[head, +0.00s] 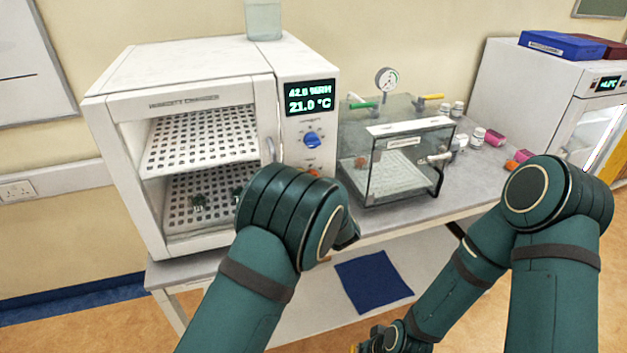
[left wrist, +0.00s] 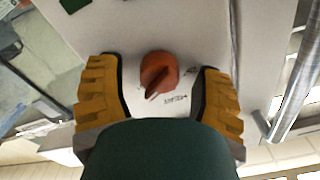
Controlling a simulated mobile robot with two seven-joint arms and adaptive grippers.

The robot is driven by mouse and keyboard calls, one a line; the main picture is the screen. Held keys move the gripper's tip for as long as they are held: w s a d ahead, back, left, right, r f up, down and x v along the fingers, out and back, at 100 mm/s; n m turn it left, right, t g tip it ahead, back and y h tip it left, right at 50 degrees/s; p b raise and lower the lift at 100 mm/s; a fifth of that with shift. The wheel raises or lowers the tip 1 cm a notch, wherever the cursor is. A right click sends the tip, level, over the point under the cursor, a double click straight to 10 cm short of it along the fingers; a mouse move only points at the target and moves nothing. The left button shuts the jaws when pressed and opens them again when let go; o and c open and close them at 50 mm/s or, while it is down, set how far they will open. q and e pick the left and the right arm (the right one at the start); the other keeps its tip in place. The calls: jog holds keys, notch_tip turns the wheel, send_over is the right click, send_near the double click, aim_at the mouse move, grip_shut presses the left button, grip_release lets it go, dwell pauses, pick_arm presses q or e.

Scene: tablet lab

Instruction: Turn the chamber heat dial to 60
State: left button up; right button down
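The white chamber (head: 190,65) stands on the bench at the left, its display reading 21.0 °C. A blue dial (head: 312,140) is on its panel below the display. A red-orange dial (head: 314,173) sits lower, partly hidden by my left arm. In the left wrist view the red-orange dial (left wrist: 159,72) lies between the open yellow fingers of my left gripper (left wrist: 160,78), with a gap on each side. Its raised pointer slants toward the lower left; the small print beside it is unreadable. My right gripper (head: 357,347) is low at the bottom edge, mostly cut off.
A clear glass box (head: 405,165) with a gauge stands right of the chamber. The chamber's door handle (left wrist: 300,90) runs close beside the left gripper. White bottles (head: 477,137) and pink items stand farther right. A blue cloth (head: 373,282) lies on the lower shelf.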

pick_arm(q)
jog(key=shift+s, duration=0.1)
jog(key=v, duration=1.1)
jog(key=shift+s, duration=0.35)
jog(key=shift+d, duration=0.15)
jog(key=s+a+f+n+g+h+b, duration=0.15)
jog(key=s+a+f+g+h, duration=0.35)
jog(key=f, duration=0.6)
jog(key=s+a+f+g+b, duration=0.25)
jog(key=a+f, duration=0.35)
jog(key=f, duration=0.6)
jog(key=s+a+f+n+g+h+b, duration=0.1)
jog(key=s+f+g, duration=0.3)
jog(key=s, duration=0.4)
jog(key=s+a+f+n+g+h+b, duration=0.1)
jog(key=s+a+f+n+g+h, duration=0.1)
jog(key=s, duration=0.7)
notch_tip(320, 180, down, 3)
jog(key=shift+s+r+g+h, duration=0.25)
jog(key=shift+g+h, duration=0.55)
jog(key=shift+g, duration=0.05)
